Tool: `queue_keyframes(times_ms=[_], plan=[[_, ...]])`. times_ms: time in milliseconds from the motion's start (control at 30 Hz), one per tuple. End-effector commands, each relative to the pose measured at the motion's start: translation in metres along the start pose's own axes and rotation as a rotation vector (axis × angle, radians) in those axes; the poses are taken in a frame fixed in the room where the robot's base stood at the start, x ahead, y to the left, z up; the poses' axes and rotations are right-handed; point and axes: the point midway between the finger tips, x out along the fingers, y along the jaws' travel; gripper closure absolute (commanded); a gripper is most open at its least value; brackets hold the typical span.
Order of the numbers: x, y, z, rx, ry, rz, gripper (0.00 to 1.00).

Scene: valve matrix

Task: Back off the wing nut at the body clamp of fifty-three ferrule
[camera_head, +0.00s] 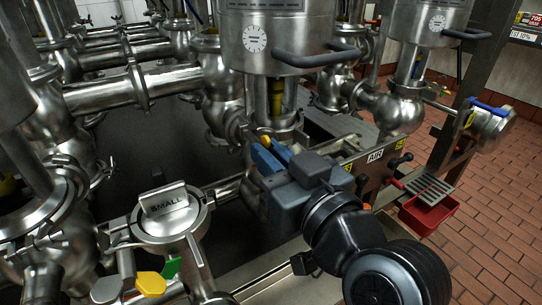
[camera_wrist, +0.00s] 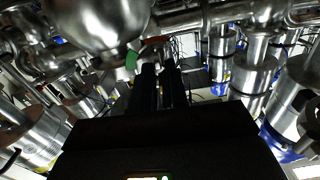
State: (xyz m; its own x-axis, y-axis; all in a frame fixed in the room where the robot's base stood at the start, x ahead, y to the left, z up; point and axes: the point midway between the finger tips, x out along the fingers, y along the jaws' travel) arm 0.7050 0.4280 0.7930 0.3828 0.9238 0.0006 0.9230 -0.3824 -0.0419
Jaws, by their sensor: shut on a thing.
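My gripper (camera_head: 268,150) reaches from the lower right to the steel valve body (camera_head: 227,120) below the central cylinder. In the wrist view my gripper (camera_wrist: 159,70) shows as two dark fingers close together, pointing up under a round steel body (camera_wrist: 110,22). The fingers are shut on a small part at the clamp, in the place of the wing nut. The nut itself is mostly hidden by the fingertips and cannot be made out clearly. A small yellow piece (camera_head: 265,139) shows beside the fingertips. No readable fifty-three mark shows.
A housing marked SMALL (camera_head: 170,208) stands at lower left, with yellow (camera_head: 150,283) and green (camera_head: 172,268) tags near it. A cylinder with a black handle (camera_head: 315,55) hangs above my gripper. A red bin (camera_head: 428,215) is at right. Brick floor (camera_head: 490,200) is open there.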

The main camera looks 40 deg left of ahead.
Motion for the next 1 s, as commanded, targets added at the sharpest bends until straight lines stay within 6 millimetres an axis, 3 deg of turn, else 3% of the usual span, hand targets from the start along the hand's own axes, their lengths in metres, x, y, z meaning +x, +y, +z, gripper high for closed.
queue_keyframes(times_ms=[167, 200, 400, 667, 1000], plan=[[0.0, 0.0, 0.002, 0.002, -0.005, -0.001, 1.0], [0.0, 0.0, 0.002, 0.002, -0.005, 0.0, 0.85], [0.0, 0.0, 0.001, 0.002, -0.003, 0.0, 0.67], [-0.002, 0.0, 0.0, 0.002, -0.001, 0.0, 0.67], [-0.051, 0.0, 0.0, 0.004, -0.002, 0.002, 0.67]])
